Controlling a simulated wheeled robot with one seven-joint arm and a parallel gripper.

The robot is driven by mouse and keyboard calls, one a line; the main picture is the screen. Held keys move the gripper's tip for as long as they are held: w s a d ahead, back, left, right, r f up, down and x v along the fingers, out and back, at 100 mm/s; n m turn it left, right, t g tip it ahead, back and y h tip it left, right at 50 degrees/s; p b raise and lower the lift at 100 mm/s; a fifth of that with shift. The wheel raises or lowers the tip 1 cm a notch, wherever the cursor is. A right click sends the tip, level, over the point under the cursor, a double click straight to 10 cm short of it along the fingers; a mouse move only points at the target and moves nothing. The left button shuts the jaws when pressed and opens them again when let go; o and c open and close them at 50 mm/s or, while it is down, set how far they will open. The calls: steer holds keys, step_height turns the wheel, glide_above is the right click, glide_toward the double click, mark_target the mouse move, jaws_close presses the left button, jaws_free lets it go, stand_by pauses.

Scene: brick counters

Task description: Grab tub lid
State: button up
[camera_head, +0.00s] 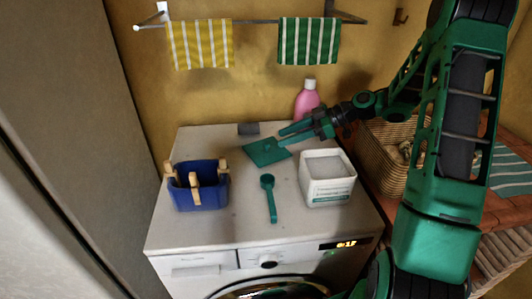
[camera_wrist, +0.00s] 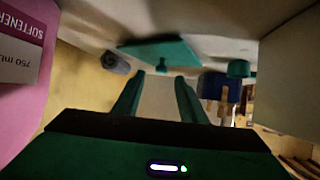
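The tub lid (camera_head: 266,151) is a flat teal square lying on the white washing machine top, left of the open white tub (camera_head: 327,178). My gripper (camera_head: 282,138) reaches in from the right, its fingers at the lid's upper right side. In the wrist view, the lid (camera_wrist: 165,50) appears ahead of my gripper (camera_wrist: 159,76), with a small knob facing the gap between the fingers. The two fingers are apart with nothing between them. I cannot tell whether a finger touches the lid.
A pink softener bottle (camera_head: 308,100) stands behind my gripper. A teal scoop (camera_head: 269,196) and a blue basket with clothespins (camera_head: 198,194) are on the machine's front and left. A small grey item (camera_head: 248,129) lies at the back. A wicker basket (camera_head: 385,160) is at the right.

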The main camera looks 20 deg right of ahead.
mark_target(268, 143)
steer(key=x, duration=0.6)
steer(key=shift+s+r, duration=0.1)
steer(key=shift+r, duration=0.1)
jaws_close()
